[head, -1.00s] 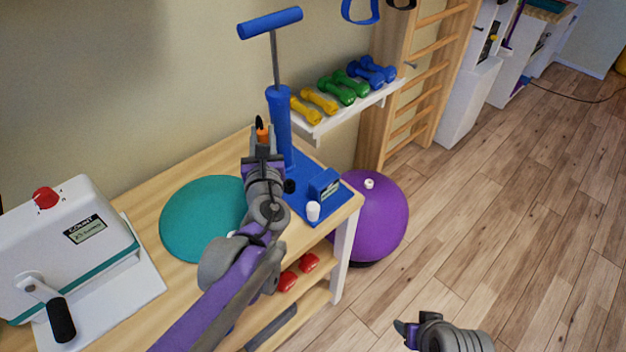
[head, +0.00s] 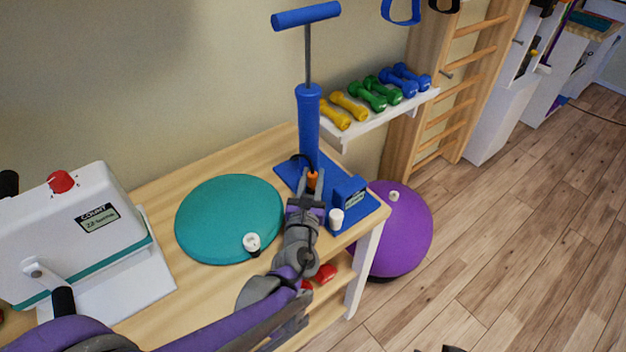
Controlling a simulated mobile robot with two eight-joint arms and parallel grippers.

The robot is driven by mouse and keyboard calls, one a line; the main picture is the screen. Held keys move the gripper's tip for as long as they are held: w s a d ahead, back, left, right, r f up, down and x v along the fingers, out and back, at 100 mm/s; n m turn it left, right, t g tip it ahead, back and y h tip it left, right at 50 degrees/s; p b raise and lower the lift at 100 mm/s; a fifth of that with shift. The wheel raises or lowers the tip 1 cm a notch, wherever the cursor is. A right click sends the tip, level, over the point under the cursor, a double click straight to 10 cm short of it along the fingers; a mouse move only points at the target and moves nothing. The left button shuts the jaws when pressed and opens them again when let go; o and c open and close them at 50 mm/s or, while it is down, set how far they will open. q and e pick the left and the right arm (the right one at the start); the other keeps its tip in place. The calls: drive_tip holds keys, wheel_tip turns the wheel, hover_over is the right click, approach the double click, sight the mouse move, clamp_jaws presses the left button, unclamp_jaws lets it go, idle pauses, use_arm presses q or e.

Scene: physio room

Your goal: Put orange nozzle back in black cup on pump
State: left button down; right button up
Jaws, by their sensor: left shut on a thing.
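The orange nozzle (head: 312,179) is held upright in the tips of my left gripper (head: 312,187), which is shut on it, over the blue base of the pump. The blue pump (head: 308,125) stands upright on the wooden table, its T-handle raised. A black hose (head: 297,158) curves beside the pump body near the nozzle. The black cup cannot be made out; my gripper covers that part of the base. Only a dark sliver at the bottom edge shows of my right gripper (head: 454,349); its jaws cannot be read.
A blue gauge box (head: 350,192) and a white cylinder (head: 336,219) are close right of my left gripper. A teal disc (head: 215,215) with a small white-and-black piece (head: 252,243) lies left. A dumbbell shelf (head: 385,112) is behind, a purple ball (head: 408,235) right.

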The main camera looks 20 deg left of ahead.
use_arm(q)
drive_tip(key=shift+f, duration=0.35)
drive_tip(key=c, duration=0.6)
unclamp_jaws()
drive_tip(key=shift+s+r, duration=0.2)
drive_tip(key=shift+r, duration=0.25)
drive_tip(key=s, duration=0.3)
drive_tip(key=s+d, duration=0.1)
drive_tip(key=s, duration=0.3)
drive_tip(key=s+p, duration=0.1)
drive_tip(key=s, duration=0.3)
drive_tip(key=shift+s+d+f, duration=0.1)
drive_tip(key=shift+s+d, duration=0.15)
